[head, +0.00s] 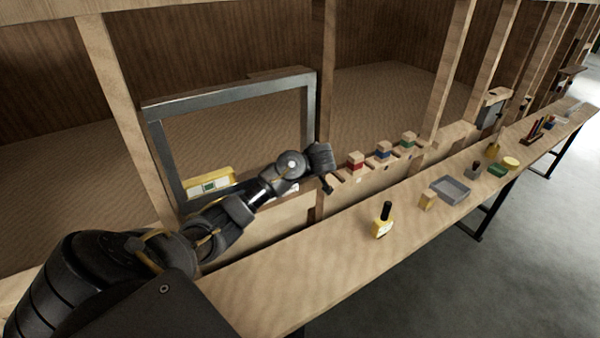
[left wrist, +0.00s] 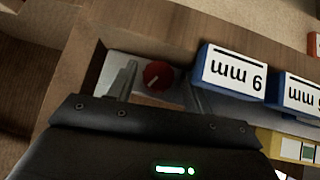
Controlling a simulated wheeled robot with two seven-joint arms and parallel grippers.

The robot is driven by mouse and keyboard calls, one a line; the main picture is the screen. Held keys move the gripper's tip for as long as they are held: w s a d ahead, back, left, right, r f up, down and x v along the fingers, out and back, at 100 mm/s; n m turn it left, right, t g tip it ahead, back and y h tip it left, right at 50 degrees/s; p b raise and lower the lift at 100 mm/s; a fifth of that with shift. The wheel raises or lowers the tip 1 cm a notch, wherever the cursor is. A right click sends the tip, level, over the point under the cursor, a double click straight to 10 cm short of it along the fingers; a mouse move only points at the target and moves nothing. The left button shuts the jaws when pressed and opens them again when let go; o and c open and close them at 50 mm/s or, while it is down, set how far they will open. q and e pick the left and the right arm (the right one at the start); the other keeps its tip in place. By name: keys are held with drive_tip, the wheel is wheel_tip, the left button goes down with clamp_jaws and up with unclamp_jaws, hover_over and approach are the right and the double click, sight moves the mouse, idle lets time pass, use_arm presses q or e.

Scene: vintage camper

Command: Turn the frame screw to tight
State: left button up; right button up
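The frame screw appears to be the round red knob (left wrist: 157,75) with a short white line pointing to the lower left, set in a pale plate in the left wrist view. My left gripper (left wrist: 160,88) has a finger on each side of the knob, with visible gaps, so it looks open and not touching it. In the head view my left gripper (head: 328,182) points down at the wooden ledge near the lower right corner of the grey metal window frame (head: 311,115). The knob is hidden there. My right gripper is not in view.
Blue blocks with white mm labels (left wrist: 232,75) stand close right of the fingers. A yellow level (head: 208,182) lies in the window frame. Red, blue and green topped blocks (head: 383,150) line the ledge.

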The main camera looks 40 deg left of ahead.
use_arm(q)
drive_tip(key=c, duration=0.8)
drive_tip(key=shift+w+r+m+g+p, duration=0.15)
drive_tip(key=shift+m+g+p, duration=0.15)
drive_tip(key=shift+g, duration=0.2)
drive_tip(key=shift+w+d+m+g+y, duration=0.1)
drive_tip(key=shift+m+g+y, duration=0.45)
drive_tip(key=shift+g, duration=0.55)
drive_tip(key=shift+f, duration=0.2)
drive_tip(key=o, duration=1)
drive_tip(key=shift+c, duration=0.2)
drive_tip(key=shift+r, duration=0.1)
